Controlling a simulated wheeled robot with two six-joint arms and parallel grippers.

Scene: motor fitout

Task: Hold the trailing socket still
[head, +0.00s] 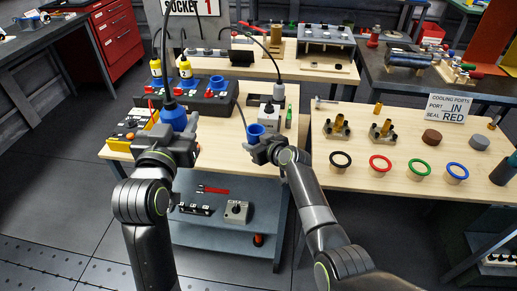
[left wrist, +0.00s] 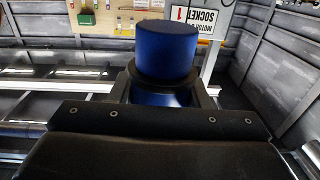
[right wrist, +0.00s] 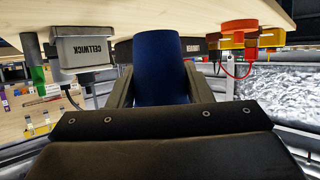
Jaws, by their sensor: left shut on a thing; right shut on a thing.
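My left gripper (head: 176,138) is shut on a blue connector (head: 173,114) with a dark cable rising from it. In the left wrist view this blue connector (left wrist: 166,50) is a thick cylinder with a black collar, upright between the fingers. My right gripper (head: 262,150) is shut on a second blue piece (head: 256,130), round and cup-like from above. In the right wrist view this piece (right wrist: 158,65) is a plain blue cylinder between the fingers. The two blue pieces are apart. I cannot tell for sure which is the trailing socket; the fingers hide their lower parts.
A black box with blue and red sockets (head: 207,101) stands on the left bench behind my grippers. A grey box (head: 262,101) with a cabled connector stands right of it. Coloured rings and brass fittings lie on the right bench (head: 325,176). A lower shelf (head: 215,240) holds small parts.

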